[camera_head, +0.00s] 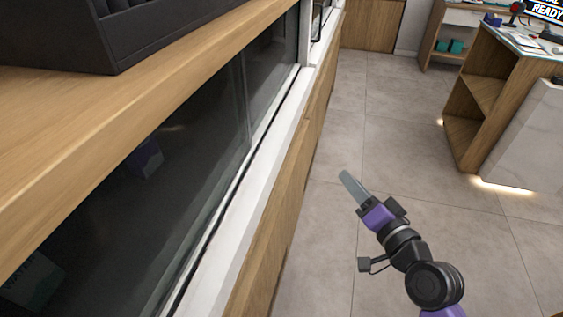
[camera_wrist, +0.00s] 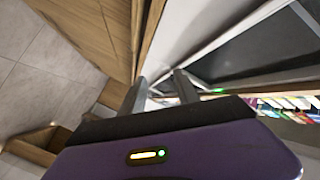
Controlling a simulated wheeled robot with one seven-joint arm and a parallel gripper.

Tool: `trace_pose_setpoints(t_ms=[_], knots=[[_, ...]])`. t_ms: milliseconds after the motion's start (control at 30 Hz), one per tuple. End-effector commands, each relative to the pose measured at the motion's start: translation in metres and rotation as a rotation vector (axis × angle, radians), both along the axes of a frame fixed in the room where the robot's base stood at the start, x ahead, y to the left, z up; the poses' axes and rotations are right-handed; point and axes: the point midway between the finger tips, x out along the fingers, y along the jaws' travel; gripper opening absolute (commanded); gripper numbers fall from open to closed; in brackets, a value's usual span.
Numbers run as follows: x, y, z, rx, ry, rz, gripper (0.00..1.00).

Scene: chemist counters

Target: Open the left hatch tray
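My gripper (camera_head: 346,175) is held over the open floor to the right of the long counter front in the head view, apart from it. In the wrist view its two fingers (camera_wrist: 159,78) stand apart with nothing between them, so it is open and empty. A dark glass window (camera_head: 180,150) in a white frame (camera_head: 255,185) runs along the counter front. It also shows as a dark pane (camera_wrist: 250,50) in the wrist view. I cannot single out the left hatch tray in either view.
A wooden worktop (camera_head: 150,95) with a black tray-like box (camera_head: 150,30) overhangs the window. A wood and white counter (camera_head: 490,80) with open shelves stands at the right. Grey tiled floor (camera_head: 385,150) lies clear between. The wrist view shows colourful boxes (camera_wrist: 290,104) at the right.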

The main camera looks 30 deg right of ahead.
Motion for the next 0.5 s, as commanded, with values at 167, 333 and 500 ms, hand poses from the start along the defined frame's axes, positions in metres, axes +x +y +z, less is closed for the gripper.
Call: trace_pose_setpoints(t_ms=[167, 333, 500], knots=[[0.035, -0.013, 0.032, 0.199, -0.059, 0.121, 0.38], [0.056, -0.004, 0.070, 0.395, -0.091, 0.323, 0.38], [0.053, 0.031, 0.096, 0.567, -0.057, 0.589, 0.38]])
